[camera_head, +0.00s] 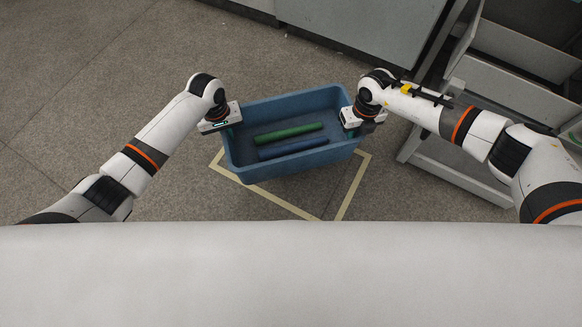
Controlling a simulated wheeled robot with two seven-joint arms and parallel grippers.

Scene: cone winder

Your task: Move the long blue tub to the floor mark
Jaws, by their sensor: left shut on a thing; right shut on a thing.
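The long blue tub (296,162) is in the middle of the head view, with a green rod (288,133) and a blue rod (293,148) lying inside it. My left gripper (228,124) is shut on the tub's left end. My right gripper (353,121) is shut on its right end. The floor mark (347,193) is a pale yellow taped outline. It shows in front of the tub and at both sides, and the tub hides its far part. I cannot tell whether the tub touches the floor.
A grey rack with shelves (463,180) stands close on the right, beside my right arm. Grey cabinets (362,25) stand at the back. The speckled floor (90,75) at the left is clear. A white surface fills the bottom of the view.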

